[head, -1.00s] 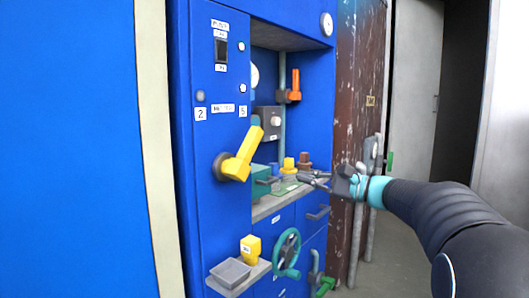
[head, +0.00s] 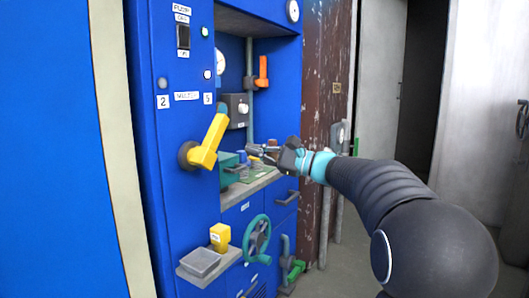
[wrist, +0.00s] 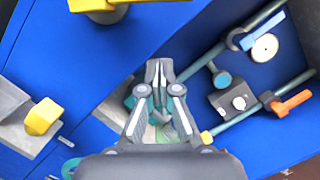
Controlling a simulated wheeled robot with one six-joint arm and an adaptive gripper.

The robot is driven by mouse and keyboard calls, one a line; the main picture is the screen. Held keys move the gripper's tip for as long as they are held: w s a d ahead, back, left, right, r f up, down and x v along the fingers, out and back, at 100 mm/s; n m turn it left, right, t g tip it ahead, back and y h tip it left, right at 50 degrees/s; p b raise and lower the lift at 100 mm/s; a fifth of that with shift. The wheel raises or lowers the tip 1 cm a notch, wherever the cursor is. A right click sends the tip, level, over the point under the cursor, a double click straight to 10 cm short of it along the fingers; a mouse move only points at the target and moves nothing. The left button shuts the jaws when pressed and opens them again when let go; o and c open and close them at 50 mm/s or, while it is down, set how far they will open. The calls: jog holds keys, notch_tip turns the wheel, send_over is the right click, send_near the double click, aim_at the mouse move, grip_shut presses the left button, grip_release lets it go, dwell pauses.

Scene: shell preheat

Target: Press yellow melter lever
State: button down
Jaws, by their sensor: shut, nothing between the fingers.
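The yellow lever (head: 209,143) sits on a round grey pivot on the front of the blue cabinet, slanting up to the right. In the wrist view part of a yellow bar (wrist: 105,12), apparently this lever, shows at the top edge. My gripper (head: 257,152) is to the right of the lever in the head view, in front of the cabinet's open recess, apart from the lever. In the wrist view my gripper (wrist: 159,68) has its fingertips together, with nothing between them, and the yellow bar lies ahead and to the left.
A grey shelf with a yellow block (head: 220,236) and a tray (head: 200,263) juts out below the lever. A green handwheel (head: 257,239) is beside it. An orange handle (head: 262,72) and a grey box (head: 236,109) are inside the recess.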

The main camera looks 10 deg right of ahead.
aim_at(212, 141)
jog(key=a+r, duration=0.3)
jog(key=a, duration=0.3)
jog(key=shift+a+r, duration=0.15)
jog(key=shift+r, duration=0.05)
